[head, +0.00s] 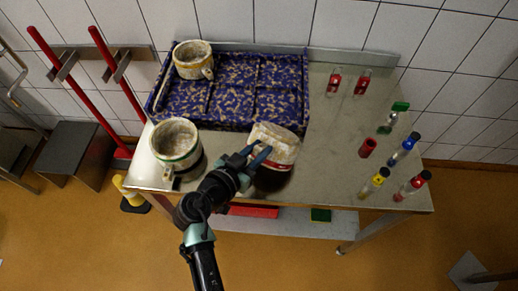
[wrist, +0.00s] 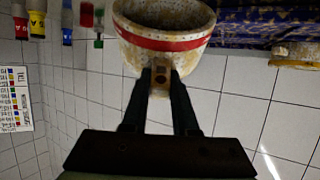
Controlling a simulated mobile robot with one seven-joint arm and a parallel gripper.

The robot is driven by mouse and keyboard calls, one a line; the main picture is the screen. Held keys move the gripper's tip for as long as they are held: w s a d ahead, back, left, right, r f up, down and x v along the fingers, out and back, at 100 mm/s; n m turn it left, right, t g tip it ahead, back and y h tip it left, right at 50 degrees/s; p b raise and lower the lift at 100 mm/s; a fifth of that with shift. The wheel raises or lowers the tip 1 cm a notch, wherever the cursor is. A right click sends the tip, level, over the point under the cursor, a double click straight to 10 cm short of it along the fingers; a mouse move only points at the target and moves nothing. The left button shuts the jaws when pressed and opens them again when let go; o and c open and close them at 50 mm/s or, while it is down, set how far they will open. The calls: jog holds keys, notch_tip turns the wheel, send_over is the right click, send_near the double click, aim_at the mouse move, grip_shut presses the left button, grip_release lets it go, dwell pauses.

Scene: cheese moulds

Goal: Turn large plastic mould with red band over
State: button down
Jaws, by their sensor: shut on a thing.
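The large plastic mould with red band (head: 276,139) is off-white with brown stains. It is at the table's middle, just in front of the patterned tray. My gripper (head: 257,157) reaches it from the front left and is shut on it. In the wrist view my gripper (wrist: 161,80) has a small tan part, apparently the mould's handle, between its fingers. The mould (wrist: 160,62) fills the top middle there, its red band running across. A dark patch shows below it in the head view. I cannot tell whether it touches the table or which end is open.
A green-banded mould (head: 187,164) stands close to the left of my gripper. Another mould (head: 193,72) stands in the blue-and-gold tray (head: 304,80). A red cup (head: 368,147) and several capped bottles (head: 403,151) stand on the right. The table (head: 325,165) is clear right of the held mould.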

jog(key=shift+s+a+f+b, duration=0.15)
jog(key=shift+s+f+b, duration=0.1)
jog(key=shift+b, duration=0.25)
jog(key=shift+f+t+b, duration=0.3)
jog(key=shift+t+b, duration=0.1)
jog(key=shift+b, duration=0.35)
jog(key=shift+h+b, duration=0.3)
jog(key=f+t+b, duration=0.1)
jog(key=b, duration=0.2)
jog(key=s+f+t+h+b, duration=0.1)
jog(key=b, duration=0.3)
jog(key=shift+s+a+f, duration=0.1)
jog(key=shift+a+f, duration=0.1)
jog(key=shift+a, duration=0.15)
jog(key=shift+s+a+f+t+h+b, duration=0.25)
jog(key=shift+f+t+b, duration=0.4)
jog(key=shift+b, duration=2.25)
jog(key=shift+s+d+f+t+h+b, duration=0.1)
jog(key=shift+f+t+h+b, duration=0.55)
jog(key=shift+b, duration=2.2)
jog(key=shift+s+a+f+t+b, duration=0.1)
jog(key=shift+f+t+b, duration=0.55)
jog(key=shift+b, duration=2.25)
jog(key=shift+f+g, duration=0.25)
jog(key=c, duration=0.6)
grip_release()
jog(key=shift+f, duration=0.1)
jog(key=shift+s, duration=0.1)
